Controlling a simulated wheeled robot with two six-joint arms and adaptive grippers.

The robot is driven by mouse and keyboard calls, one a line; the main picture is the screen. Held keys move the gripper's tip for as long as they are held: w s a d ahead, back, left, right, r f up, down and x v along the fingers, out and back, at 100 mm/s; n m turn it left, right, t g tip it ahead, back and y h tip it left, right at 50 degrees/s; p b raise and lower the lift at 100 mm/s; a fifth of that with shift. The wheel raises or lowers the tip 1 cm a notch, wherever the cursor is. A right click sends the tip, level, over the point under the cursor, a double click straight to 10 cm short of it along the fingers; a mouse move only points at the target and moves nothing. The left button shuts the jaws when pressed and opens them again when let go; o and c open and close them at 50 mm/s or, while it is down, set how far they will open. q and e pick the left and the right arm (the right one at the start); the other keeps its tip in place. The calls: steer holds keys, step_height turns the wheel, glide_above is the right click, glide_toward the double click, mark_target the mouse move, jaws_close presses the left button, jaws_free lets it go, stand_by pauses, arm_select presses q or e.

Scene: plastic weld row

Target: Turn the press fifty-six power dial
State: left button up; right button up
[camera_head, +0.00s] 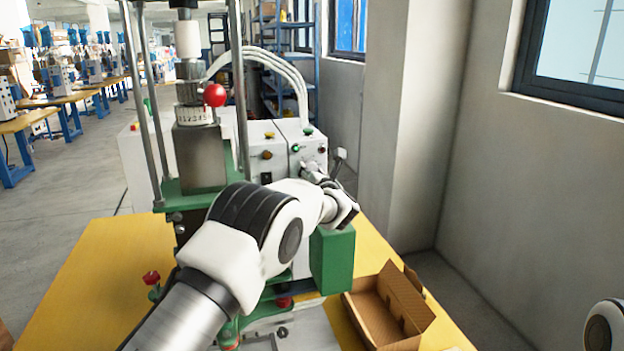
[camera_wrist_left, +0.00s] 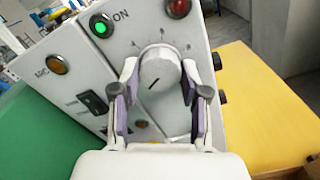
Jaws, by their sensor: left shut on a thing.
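The power dial (camera_wrist_left: 160,70) is a round, pale grey knob on the sloped front panel, with a black pointer line and a ring of tick marks. In the left wrist view, my left gripper (camera_wrist_left: 160,92) has one finger on each side of the dial and is shut on it. In the head view, my left gripper (camera_head: 314,174) reaches the front of the white control box (camera_head: 283,140); the dial is hidden there. My right gripper is not in view.
A green lamp (camera_wrist_left: 100,26) marked ON is lit, near a red lamp (camera_wrist_left: 179,7) and an amber one (camera_wrist_left: 57,64). The press column (camera_head: 200,155) stands left of the box. An open cardboard box (camera_head: 408,297) lies on the yellow table (camera_head: 88,285).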

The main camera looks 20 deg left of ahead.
arm_select(q)
steer(key=shift+a+m+b, duration=0.1)
steer(key=shift+m+b, duration=0.6)
steer(key=shift+m, duration=1.3)
steer(key=o, duration=1.1)
steer(key=v, duration=0.7)
steer(key=shift+s+f, duration=0.1)
steer(key=shift+f, duration=0.05)
steer(key=shift+a, duration=0.1)
